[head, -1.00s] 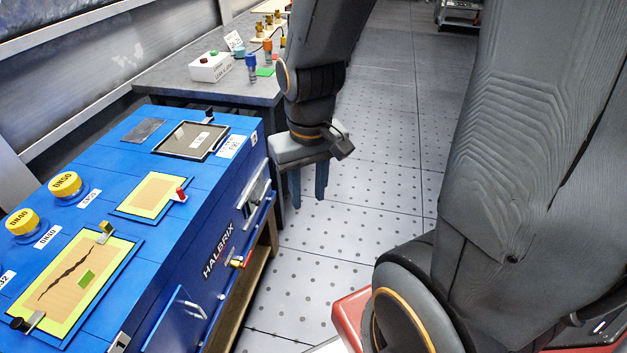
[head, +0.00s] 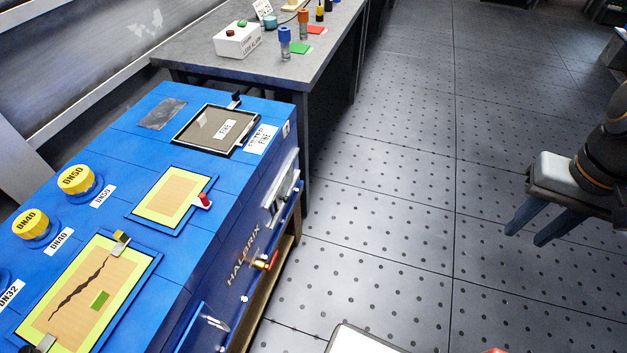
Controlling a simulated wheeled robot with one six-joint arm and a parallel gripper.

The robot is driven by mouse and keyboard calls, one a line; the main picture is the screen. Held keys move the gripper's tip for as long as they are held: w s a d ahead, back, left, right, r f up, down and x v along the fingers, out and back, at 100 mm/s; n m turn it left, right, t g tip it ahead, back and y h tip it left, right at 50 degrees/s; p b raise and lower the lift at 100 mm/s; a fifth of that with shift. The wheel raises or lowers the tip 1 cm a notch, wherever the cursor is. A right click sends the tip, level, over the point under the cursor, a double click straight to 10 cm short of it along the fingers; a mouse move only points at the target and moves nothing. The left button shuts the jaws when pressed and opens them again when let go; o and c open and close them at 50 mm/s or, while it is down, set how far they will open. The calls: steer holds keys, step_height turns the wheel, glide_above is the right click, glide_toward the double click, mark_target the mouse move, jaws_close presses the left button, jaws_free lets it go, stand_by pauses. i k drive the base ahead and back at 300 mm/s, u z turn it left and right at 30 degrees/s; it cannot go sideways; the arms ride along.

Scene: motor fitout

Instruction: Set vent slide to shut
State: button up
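The blue HALBRIX machine (head: 215,215) fills the left of the head view. On its right side face, a silver slotted fitting (head: 281,192) shows at a steep angle. It may be the vent slide, but I cannot tell for sure, nor read its position. My gripper (head: 527,234) is at the right edge, over the floor and well apart from the machine. Its two blue fingers point down and left with a gap between them, and nothing is held.
A red-handled valve (head: 268,262) sticks out of the machine's side face. A grey bench (head: 325,70) behind it carries a white alarm box (head: 237,40) and small coloured parts. The perforated floor (head: 400,215) between machine and gripper is clear.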

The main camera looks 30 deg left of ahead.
mark_target(282, 197)
steer(key=k, duration=0.8)
steer(key=u, duration=1.35)
steer(key=i, duration=0.5)
steer(key=z, duration=0.1)
